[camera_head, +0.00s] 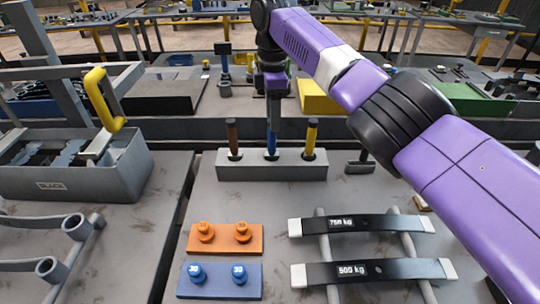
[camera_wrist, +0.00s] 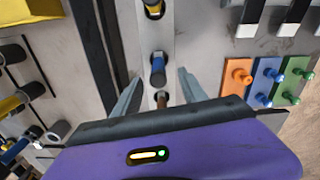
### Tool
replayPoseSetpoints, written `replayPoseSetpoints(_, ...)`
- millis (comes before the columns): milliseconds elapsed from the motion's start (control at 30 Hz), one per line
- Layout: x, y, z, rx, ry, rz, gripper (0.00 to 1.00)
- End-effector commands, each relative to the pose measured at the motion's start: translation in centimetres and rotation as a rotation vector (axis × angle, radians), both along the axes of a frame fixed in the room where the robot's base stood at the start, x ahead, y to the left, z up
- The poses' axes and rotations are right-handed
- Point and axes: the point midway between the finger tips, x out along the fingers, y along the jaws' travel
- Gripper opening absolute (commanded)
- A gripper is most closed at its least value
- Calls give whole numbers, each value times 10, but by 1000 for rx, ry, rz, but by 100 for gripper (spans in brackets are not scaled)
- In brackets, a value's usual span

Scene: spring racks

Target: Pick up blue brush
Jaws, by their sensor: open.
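A grey block (camera_head: 240,172) holds three upright brushes in a row: a brown-handled brush (camera_head: 232,138) at left, the blue brush (camera_head: 271,143) in the middle and a yellow-handled brush (camera_head: 311,135) at right. My gripper (camera_head: 273,108) points down right above the blue brush and hides its upper end in the head view. In the wrist view, my gripper (camera_wrist: 158,84) is open, its two fingers spread. The blue brush (camera_wrist: 157,72) shows between and slightly beyond the fingertips. I cannot tell whether they touch it. The brown brush (camera_wrist: 161,98) is partly hidden by my gripper.
An orange plate (camera_head: 225,239) and a blue plate (camera_head: 220,281) with knobs lie in front of the block. Dark springs labelled 750 kg (camera_head: 375,224) and 500 kg (camera_head: 375,271) rest on rods at right. A grey toolbox (camera_head: 120,178) with a yellow handle stands at left.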

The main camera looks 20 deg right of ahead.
Motion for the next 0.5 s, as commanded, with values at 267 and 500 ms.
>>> replayPoseSetpoints(267, 0, 0, -22, -1, 2, -1, 50)
replayPoseSetpoints(500, 0, 0, -45, 0, 1, -1, 50)
